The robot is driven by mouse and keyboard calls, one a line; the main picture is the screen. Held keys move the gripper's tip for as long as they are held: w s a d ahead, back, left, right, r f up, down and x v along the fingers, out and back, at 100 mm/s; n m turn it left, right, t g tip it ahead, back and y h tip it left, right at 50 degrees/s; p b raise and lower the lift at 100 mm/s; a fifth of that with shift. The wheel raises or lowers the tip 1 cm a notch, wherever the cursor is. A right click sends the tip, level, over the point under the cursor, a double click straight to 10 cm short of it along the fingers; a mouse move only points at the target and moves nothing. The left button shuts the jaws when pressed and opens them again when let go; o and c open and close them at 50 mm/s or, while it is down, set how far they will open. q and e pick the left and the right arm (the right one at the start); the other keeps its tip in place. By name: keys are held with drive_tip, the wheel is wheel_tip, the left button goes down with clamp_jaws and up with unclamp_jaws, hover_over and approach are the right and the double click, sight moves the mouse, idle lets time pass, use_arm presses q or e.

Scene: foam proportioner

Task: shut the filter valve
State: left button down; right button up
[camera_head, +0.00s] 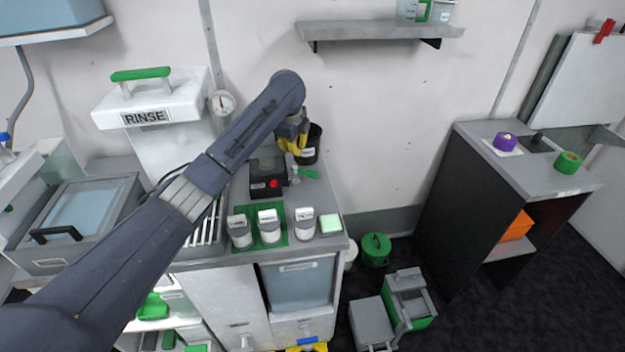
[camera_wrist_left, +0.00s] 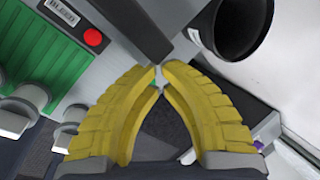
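A green-handled lever (camera_head: 308,173) sits on a small pale fitting at the right side of a black-and-grey unit (camera_head: 266,184) with a red button; I take it to be the filter valve. My left gripper (camera_head: 292,146) has yellow fingers and hangs just above and behind the lever, beside a black cup (camera_head: 310,143). In the left wrist view, the fingertips of my left gripper (camera_wrist_left: 160,67) come together with no object clearly held. A small greenish patch shows between the fingers; they hide most of the fitting. My right gripper is in no view.
The black cup (camera_wrist_left: 232,28) is close to the fingers. A dark shelf unit (camera_head: 470,190) stands at the right.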

use_arm(q)
drive_tip(key=s+a+t+h, duration=0.1)
drive_tip(key=s+t+h, duration=0.45)
drive_tip(key=s, duration=1.55)
drive_tip(key=t+y, duration=0.1)
drive_tip(key=t, duration=0.1)
approach(304, 172)
drive_tip(key=shift+g, duration=0.25)
drive_tip(key=w+d+f, duration=0.1)
drive_tip(key=d, duration=0.1)
drive_tip(key=w+d+f, duration=0.3)
drive_tip(key=d, duration=0.1)
drive_tip(key=shift+w+d+f, duration=0.15)
drive_tip(key=shift+w+f, duration=0.05)
drive_tip(key=shift+f, duration=0.15)
